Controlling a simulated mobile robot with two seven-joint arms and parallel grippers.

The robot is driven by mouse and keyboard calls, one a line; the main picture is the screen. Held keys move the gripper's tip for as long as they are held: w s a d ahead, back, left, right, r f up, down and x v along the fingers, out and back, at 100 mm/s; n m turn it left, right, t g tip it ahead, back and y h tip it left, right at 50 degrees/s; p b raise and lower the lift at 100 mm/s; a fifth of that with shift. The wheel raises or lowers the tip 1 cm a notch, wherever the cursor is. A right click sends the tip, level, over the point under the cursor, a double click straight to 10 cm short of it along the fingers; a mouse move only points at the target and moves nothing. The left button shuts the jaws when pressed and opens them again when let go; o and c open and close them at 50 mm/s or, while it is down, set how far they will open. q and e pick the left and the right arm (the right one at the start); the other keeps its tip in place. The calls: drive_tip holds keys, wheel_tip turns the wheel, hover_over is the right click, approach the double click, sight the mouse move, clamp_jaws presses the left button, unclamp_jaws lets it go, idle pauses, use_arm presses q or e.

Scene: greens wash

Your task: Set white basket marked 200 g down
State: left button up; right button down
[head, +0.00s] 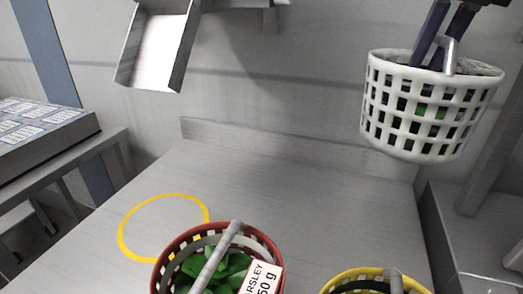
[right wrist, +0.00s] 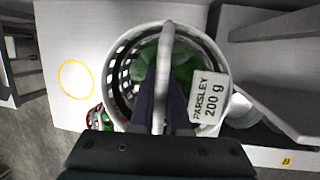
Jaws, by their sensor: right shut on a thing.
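The white basket (head: 424,112) hangs in the air at the upper right of the head view, above the table's far right part. It looks slightly tilted and holds green leaves. My right gripper (head: 447,45) is shut on its handle from above. In the right wrist view, the white basket (right wrist: 112,62) shows below my right gripper (right wrist: 160,100), with its handle between the fingers. Its tag (right wrist: 210,98) reads PARSLEY 200 g. My left gripper is not in view.
A yellow ring (head: 121,238) marks bare tabletop (head: 290,185). A red basket (head: 273,246) of greens, its tag partly cut off, stands at the front. A yellow basket (head: 345,279) is at the bottom right. A metal chute (head: 184,50) is on the wall. The middle table is clear.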

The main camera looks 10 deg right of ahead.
sight(424, 135)
wheel_tip(424, 135, down, 20)
drive_tip(key=b, duration=0.3)
drive_tip(key=c, duration=1.4)
unclamp_jaws()
drive_tip(key=shift+f, duration=0.1)
drive_tip(key=o, duration=0.5)
drive_tip(key=p+v, duration=0.2)
drive_tip(key=v, duration=0.9)
drive_tip(key=shift+r, duration=0.25)
drive_tip(key=shift+s+r+p, duration=0.15)
drive_tip(key=shift+r+p, duration=0.15)
drive_tip(key=shift+r, duration=0.1)
